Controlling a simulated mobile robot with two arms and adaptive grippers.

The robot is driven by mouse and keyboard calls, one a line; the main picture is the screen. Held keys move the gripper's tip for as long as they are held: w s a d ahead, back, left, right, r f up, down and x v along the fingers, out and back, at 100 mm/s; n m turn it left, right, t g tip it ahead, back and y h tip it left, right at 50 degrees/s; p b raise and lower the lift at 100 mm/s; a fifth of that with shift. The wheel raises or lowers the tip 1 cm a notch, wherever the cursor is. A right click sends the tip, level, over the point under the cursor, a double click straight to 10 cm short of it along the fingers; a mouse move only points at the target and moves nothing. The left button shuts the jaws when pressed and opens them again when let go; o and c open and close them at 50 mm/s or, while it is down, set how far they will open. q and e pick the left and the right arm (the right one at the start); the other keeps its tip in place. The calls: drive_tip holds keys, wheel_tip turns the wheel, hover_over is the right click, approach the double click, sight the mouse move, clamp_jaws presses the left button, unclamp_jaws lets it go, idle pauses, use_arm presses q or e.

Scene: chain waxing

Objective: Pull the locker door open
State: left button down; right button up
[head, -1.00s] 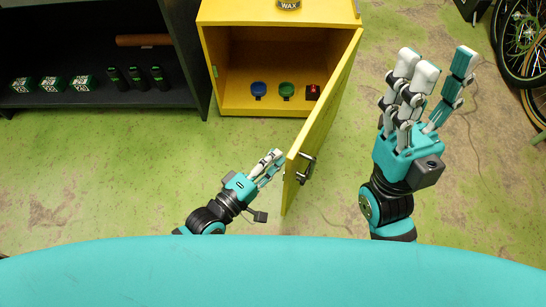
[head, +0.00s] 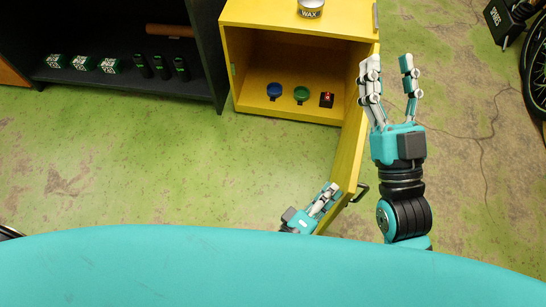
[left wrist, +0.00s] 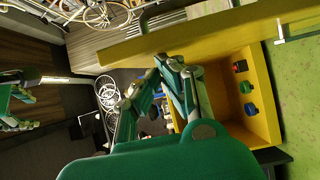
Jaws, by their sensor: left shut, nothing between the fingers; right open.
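The yellow locker (head: 290,15) stands open at the top middle of the head view. Its door (head: 349,158) hangs on the right side and is swung well out toward me. The dark door handle (head: 360,193) is on the door's outer face, near the free edge. My left gripper (head: 331,190) is shut and empty at the inner face of the door near its free edge; I cannot tell whether it touches. In the left wrist view its fingers (left wrist: 170,68) are just below the yellow door (left wrist: 190,36). My right gripper (head: 388,65) is open and empty, right of the door.
Inside the locker are a blue item (head: 274,91), a green item (head: 301,94) and a small red-and-black item (head: 327,99). A wax tin (head: 310,8) stands on top. A dark shelf (head: 100,85) stands left, bicycle wheels (head: 538,75) at right. Green floor left of the door is clear.

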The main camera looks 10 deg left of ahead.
use_arm(q)
drive_tip(key=d, duration=0.2)
drive_tip(key=s+d, duration=0.1)
drive_tip(key=d, duration=0.1)
drive_tip(key=shift+d+r, duration=0.1)
drive_tip(key=shift+d, duration=0.05)
drive_tip(key=shift+s, duration=0.1)
approach(347, 201)
drive_tip(key=shift+v, duration=0.75)
